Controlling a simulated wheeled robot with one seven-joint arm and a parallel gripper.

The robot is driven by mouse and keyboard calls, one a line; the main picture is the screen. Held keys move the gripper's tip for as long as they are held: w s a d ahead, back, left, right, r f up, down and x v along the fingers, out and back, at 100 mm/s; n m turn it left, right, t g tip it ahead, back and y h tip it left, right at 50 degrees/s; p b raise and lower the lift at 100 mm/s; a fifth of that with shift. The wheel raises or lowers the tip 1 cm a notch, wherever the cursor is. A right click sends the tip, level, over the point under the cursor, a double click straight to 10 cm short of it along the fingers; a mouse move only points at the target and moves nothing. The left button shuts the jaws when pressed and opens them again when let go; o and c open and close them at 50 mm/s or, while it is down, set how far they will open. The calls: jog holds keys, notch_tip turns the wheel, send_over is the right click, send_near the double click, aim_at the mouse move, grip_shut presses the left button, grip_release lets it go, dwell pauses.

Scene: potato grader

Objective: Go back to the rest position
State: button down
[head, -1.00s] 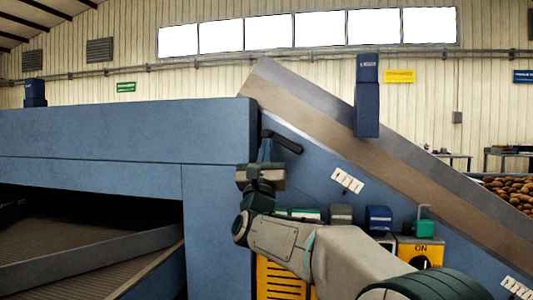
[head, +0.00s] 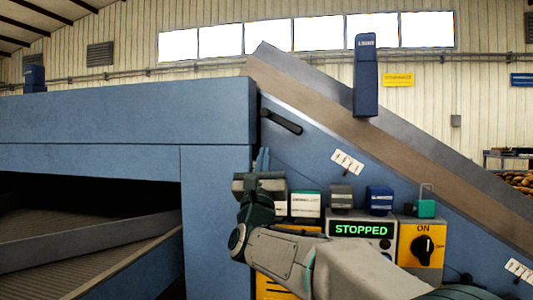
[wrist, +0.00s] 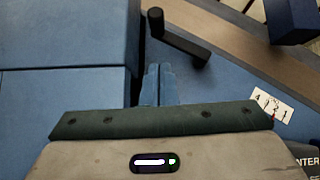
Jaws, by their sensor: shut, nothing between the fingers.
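My gripper (head: 262,160) is in the middle of the head view, fingers pointing up, in front of the blue machine side just below a black crank handle (head: 281,121). Its two blue fingers are together with nothing between them. In the wrist view the shut fingers (wrist: 158,84) point toward the same black handle (wrist: 178,38), and a gap shows between fingertips and handle in the picture. My arm runs from the gripper down to the lower right.
A control panel stands right of my gripper, with a green "STOPPED" display (head: 363,230) and a yellow box with a black "ON" knob (head: 424,246). Small coloured boxes sit above it. An inclined conveyor (head: 400,140) rises behind. A dark opening lies at left.

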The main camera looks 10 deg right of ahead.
jog(key=s+d+f+n+g+y+p, duration=0.1)
jog(key=s+f+n+g+y+p, duration=0.45)
jog(key=n, duration=0.85)
jog(key=s+d+f+n+g+y+p, duration=0.1)
jog(key=s+f+n+g+y+p, duration=0.2)
jog(key=s+f+n+g+p, duration=0.55)
jog(key=s+d+f+n+g+p, duration=0.2)
jog(key=s+n+g+p, duration=0.1)
jog(key=s+n, duration=0.2)
jog(key=s+d+f+n+g+h+p, duration=0.1)
jog(key=s+d+f+n+g+p, duration=0.1)
jog(key=s+n, duration=0.3)
jog(key=s+d+f+n+g+h+p, duration=0.1)
jog(key=s+d+f+n+g+p, duration=0.1)
jog(key=s, duration=0.6)
jog(key=f+n+g+p, duration=0.1)
jog(key=n+g, duration=0.1)
jog(key=n, duration=0.1)
jog(key=shift+d+p, duration=0.3)
jog(key=shift+p, duration=0.1)
